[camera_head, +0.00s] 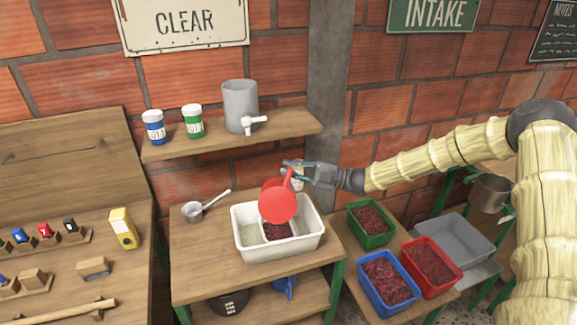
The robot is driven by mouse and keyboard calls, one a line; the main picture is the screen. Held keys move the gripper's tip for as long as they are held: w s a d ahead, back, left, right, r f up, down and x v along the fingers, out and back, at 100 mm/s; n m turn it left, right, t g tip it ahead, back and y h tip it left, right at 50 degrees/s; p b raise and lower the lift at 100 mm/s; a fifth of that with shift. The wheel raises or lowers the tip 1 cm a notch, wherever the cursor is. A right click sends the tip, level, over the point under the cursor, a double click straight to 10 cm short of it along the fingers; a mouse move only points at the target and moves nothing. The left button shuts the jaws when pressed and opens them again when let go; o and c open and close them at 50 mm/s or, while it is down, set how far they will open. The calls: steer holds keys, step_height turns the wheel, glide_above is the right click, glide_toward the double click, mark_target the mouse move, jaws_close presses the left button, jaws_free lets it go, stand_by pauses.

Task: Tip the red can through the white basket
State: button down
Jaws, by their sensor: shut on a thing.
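The red can (279,203) hangs tilted over the white basket, its round red face toward me. My gripper (296,172) is shut on the can at its upper right side, with the arm reaching in from the right. The white basket (262,250) stands on the small wooden table (195,265). Dark red contents (277,231) show in its middle part, and paler areas lie to either side. The can hides part of the basket's back and inside. I cannot see whether anything is still in the can.
A small metal pan (192,211) lies left of the basket. A shelf (290,123) above holds two jars and a grey tapped container (240,105). Green (370,240), blue (361,291) and red (456,281) bins and a grey tray (454,240) stand at right.

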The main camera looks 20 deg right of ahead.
mark_target(288, 178)
steer(key=s+n, duration=0.1)
steer(key=s+a+n+b, duration=0.1)
steer(key=s, duration=0.1)
steer(key=shift+s+a+n+g+b, duration=0.2)
steer(key=shift+a+n+g+b, duration=0.1)
steer(key=shift+n, duration=0.1)
steer(key=shift+s+a+f+n+y+b, duration=0.1)
steer(key=shift+s+f+n+y+b, duration=0.05)
steer(key=shift+f+n+y+b, duration=0.2)
steer(key=shift+s+n+g, duration=0.3)
steer(key=shift+s+n, duration=0.05)
steer(key=shift+n, duration=0.1)
steer(key=s+n+b, duration=0.2)
steer(key=s+a+n+g+b, duration=0.1)
steer(key=s+n+b, duration=0.1)
steer(key=s+r+n+b, duration=0.1)
steer(key=s+n+b, duration=0.1)
steer(key=s, duration=0.1)
steer(key=shift+a+n+g+y, duration=0.25)
steer(key=shift+a+n+g, duration=0.1)
steer(key=shift+n+g, duration=0.05)
steer(key=s+a+f+n+g+h+b, duration=0.1)
steer(key=s+f+n+g+h+b, duration=0.1)
steer(key=f+n+b, duration=0.8)
steer(key=shift+s+a+n+g+b, duration=0.15)
steer(key=shift+s+n+g+b, duration=0.75)
steer(key=shift+n+b, duration=1.65)
steer(key=shift+s+n+t+p, duration=0.25)
steer(key=shift+n+t+p, duration=0.05)
steer(key=shift+n+p, duration=0.05)
